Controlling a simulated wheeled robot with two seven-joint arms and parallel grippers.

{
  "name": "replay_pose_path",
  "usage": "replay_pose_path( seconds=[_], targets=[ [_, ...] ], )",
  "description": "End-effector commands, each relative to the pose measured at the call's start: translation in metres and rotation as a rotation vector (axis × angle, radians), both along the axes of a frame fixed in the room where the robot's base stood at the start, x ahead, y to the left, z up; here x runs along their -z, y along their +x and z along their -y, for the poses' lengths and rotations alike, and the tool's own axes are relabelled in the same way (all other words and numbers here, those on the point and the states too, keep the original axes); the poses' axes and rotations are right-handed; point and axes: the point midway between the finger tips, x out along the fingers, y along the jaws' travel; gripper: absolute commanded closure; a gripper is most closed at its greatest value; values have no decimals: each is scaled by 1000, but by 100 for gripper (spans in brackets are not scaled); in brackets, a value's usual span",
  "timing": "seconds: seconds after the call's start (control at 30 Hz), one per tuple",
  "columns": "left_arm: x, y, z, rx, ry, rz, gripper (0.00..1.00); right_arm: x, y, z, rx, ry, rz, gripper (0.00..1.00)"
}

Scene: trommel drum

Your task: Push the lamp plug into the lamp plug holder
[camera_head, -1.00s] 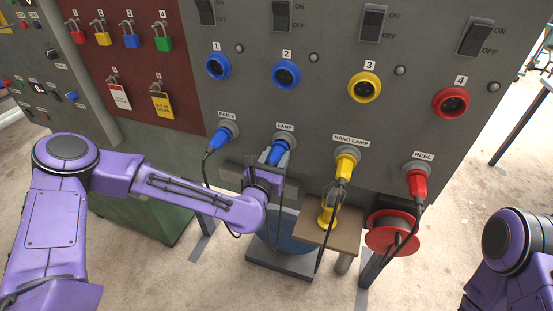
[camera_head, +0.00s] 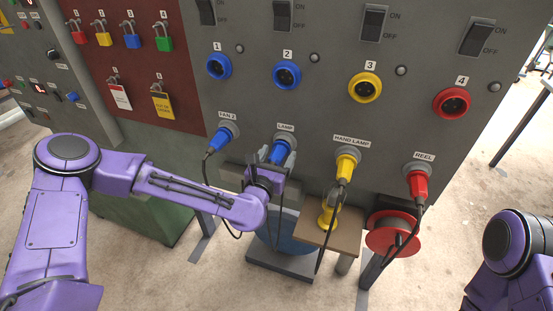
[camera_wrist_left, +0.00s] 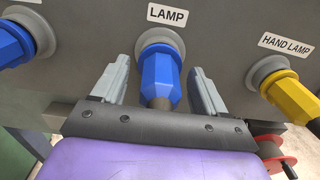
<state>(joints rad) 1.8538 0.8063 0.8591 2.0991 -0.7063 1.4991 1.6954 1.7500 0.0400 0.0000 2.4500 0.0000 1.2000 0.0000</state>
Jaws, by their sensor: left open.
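The lamp plug (camera_head: 279,152) is blue and sits at the grey round lamp plug holder (camera_head: 287,141) under the LAMP label on the grey panel. In the left wrist view the plug (camera_wrist_left: 161,78) points into the holder (camera_wrist_left: 160,38), whose grey ring shows around its far end; I cannot tell how deep it sits. My left gripper (camera_head: 263,163) is open, and in the left wrist view its two fingers (camera_wrist_left: 158,88) stand on either side of the plug with gaps to it. My right gripper is out of view; only part of my right arm shows at the right edge.
The blue FAN 2 plug (camera_head: 220,138) is to the left, the yellow HAND LAMP plug (camera_head: 346,166) and red REEL plug (camera_head: 417,184) to the right. Numbered sockets, such as blue socket 2 (camera_head: 286,74), sit above. A wooden stand (camera_head: 335,237) and red reel (camera_head: 393,236) are below.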

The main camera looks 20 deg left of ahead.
Motion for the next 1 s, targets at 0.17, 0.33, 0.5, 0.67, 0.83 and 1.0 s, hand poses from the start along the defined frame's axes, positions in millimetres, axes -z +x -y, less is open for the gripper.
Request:
replay_pose_path(
  seconds=[0.17,0.33,0.5,0.67,0.83,1.0],
  targets=[
    [3,-21,-1,2,-2,1,27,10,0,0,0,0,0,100],
    [3,-60,-2,2,-3,1,27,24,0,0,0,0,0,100],
    [2,-90,-3,1,-3,1,27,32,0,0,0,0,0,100],
    [0,-103,-4,0,-1,2,27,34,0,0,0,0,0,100],
    [-1,-105,-3,0,0,1,27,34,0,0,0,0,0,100],
    [-1,-105,-3,0,0,1,27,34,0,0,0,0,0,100]
  ],
)
